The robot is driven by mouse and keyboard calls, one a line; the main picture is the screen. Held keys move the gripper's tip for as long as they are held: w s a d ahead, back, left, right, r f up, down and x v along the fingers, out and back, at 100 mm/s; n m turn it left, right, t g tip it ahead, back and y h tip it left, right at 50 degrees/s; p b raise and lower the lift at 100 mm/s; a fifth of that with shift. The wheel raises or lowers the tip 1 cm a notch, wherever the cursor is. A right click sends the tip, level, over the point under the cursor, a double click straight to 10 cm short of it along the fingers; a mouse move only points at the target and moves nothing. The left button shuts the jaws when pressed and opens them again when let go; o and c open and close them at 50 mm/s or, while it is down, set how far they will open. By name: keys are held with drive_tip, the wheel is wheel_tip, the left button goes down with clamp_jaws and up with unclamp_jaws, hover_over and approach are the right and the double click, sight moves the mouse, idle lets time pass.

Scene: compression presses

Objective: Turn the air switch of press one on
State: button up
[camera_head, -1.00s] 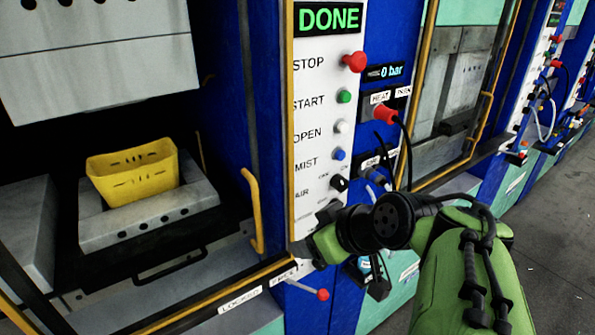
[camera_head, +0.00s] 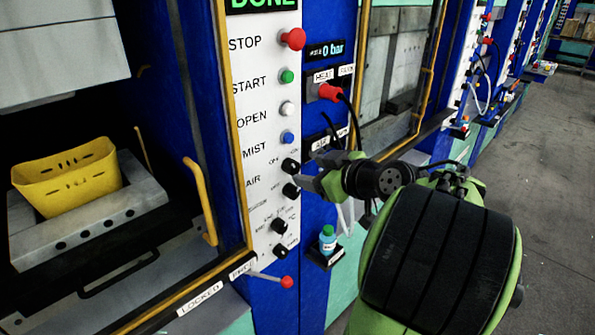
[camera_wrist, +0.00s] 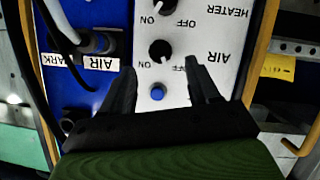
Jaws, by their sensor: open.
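The air switch (camera_head: 290,165) of press one is a small black knob on the white control panel, beside the word AIR and below the blue MIST button. It also shows in the wrist view (camera_wrist: 160,50), upside down, with OFF and ON labels near it. I cannot tell clearly which label its pointer faces. My gripper (camera_head: 313,172) is open and empty just right of the panel. In the wrist view my gripper's two fingers (camera_wrist: 160,70) point towards the panel, with the air knob ahead between their tips. No contact is visible.
The heater knob (camera_wrist: 165,4) sits close by, and the blue MIST button (camera_wrist: 157,92) lies between the fingers in view. A red cable plug (camera_head: 329,92) and a small bottle (camera_head: 327,240) are near the arm. A red-tipped lever (camera_head: 286,282) sticks out below. A yellow tray (camera_head: 68,180) is in the press.

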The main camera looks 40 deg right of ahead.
sight(295, 168)
drive_tip(key=x, duration=0.6)
drive_tip(key=shift+a, duration=0.1)
drive_tip(key=c, duration=1)
drive_tip(key=shift+c, duration=0.2)
